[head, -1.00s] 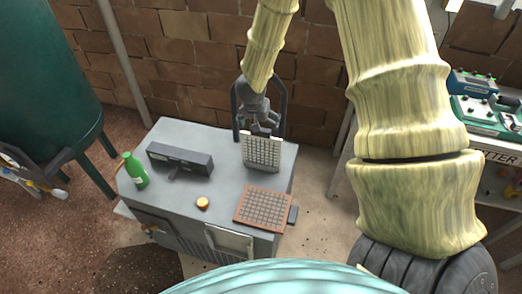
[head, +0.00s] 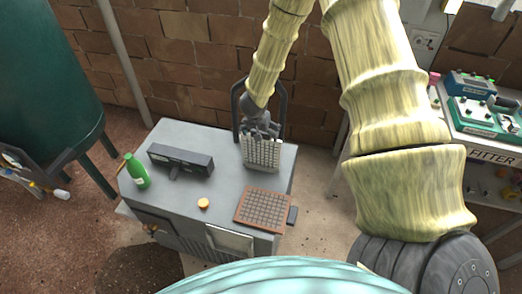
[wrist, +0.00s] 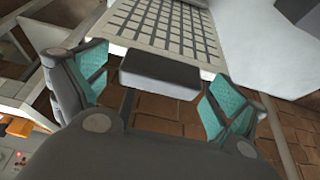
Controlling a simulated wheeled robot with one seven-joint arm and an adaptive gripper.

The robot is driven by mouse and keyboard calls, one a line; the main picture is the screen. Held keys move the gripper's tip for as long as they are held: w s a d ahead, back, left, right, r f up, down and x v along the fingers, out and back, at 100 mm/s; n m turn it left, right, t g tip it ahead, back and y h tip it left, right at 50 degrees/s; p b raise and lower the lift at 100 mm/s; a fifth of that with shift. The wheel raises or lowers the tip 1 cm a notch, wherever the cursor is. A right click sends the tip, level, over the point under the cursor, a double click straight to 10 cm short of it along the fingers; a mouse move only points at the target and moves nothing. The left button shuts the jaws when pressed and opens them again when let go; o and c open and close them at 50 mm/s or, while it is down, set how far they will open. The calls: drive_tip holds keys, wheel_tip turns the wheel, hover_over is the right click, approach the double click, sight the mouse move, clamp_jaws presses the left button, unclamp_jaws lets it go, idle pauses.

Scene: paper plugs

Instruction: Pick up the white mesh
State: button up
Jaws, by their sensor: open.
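The white mesh (head: 261,154) stands upright, tilted a little, near the back right of the grey cabinet top. In the wrist view its white grid (wrist: 165,22) fills the upper middle, with a dark grey block-shaped handle (wrist: 160,76) at its near edge. My gripper (head: 262,131) is at the upper edge of the mesh. In the wrist view my gripper (wrist: 158,88) is open, its teal-padded fingers on either side of the handle with gaps between. Neither finger appears to touch the handle.
A brown mesh (head: 263,209) with a dark handle lies flat at the front right of the cabinet top (head: 225,190). A dark grey box (head: 181,161), green bottle (head: 137,171) and small orange-yellow object (head: 203,203) stand left. A brick wall (head: 200,70) is behind.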

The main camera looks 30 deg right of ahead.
drive_tip(key=c, duration=1.5)
drive_tip(key=shift+o, duration=0.2)
